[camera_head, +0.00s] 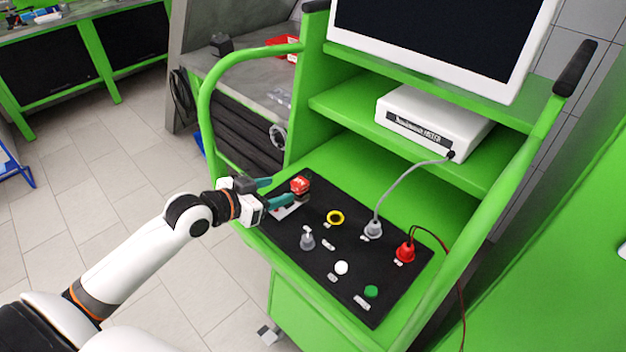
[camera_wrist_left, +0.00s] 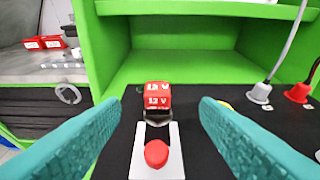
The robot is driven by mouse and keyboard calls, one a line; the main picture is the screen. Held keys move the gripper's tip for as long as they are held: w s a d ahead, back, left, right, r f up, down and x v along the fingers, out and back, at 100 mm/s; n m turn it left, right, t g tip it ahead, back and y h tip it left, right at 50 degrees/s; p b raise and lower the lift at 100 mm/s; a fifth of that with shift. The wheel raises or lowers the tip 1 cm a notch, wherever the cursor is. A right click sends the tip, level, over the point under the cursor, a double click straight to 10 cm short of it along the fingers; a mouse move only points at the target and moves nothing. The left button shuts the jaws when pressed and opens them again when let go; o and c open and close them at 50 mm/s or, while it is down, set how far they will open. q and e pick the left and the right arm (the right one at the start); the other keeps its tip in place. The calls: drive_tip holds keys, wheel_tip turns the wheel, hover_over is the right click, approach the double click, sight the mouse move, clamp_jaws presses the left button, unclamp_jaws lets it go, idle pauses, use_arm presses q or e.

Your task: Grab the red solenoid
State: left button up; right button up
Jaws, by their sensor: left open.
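The red solenoid (camera_head: 300,185), marked "12 V", stands at the far left corner of the black panel (camera_head: 337,287) in the head view. In the left wrist view the solenoid (camera_wrist_left: 157,97) is ahead, between the two teal fingers but beyond their tips. My left gripper (camera_head: 277,192) is open and empty, low over the panel's left edge. In the wrist view a white plate with a round red button (camera_wrist_left: 156,153) lies just in front of the solenoid. My right gripper is not in view.
The panel also carries a yellow ring (camera_head: 335,217), a grey lever (camera_head: 307,240), a grey plug (camera_head: 373,230) and a red plug (camera_head: 405,251) with cables. White (camera_head: 341,267) and green (camera_head: 371,291) buttons sit nearer. A green frame rail (camera_head: 207,110) rises behind my left gripper.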

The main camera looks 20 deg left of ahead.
sight(297, 183)
use_arm(q)
drive_tip(key=shift+w+d, duration=0.15)
drive_tip(key=shift+w, duration=0.3)
drive_tip(key=p+x, duration=0.1)
drive_tip(key=x, duration=0.3)
drive_tip(key=shift+w+d+f+p, duration=0.1)
drive_tip(key=shift+w+f+p, duration=0.1)
drive_tip(key=shift+p, duration=0.15)
drive_tip(key=shift+w+f, duration=0.15)
drive_tip(key=shift+w, duration=0.1)
drive_tip(key=shift+w+d, duration=0.15)
drive_tip(key=shift+w, duration=0.1)
drive_tip(key=p+x, duration=0.2)
drive_tip(key=x, duration=0.2)
drive_tip(key=shift+w, duration=0.1)
drive_tip(key=shift+w+f, duration=0.2)
drive_tip(key=shift+w, duration=0.1)
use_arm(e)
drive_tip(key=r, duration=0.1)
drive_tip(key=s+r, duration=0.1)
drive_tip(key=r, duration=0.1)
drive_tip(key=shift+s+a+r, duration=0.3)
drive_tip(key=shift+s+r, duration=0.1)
use_arm(q)
drive_tip(key=shift+s, duration=0.1)
drive_tip(key=shift+c, duration=0.4)
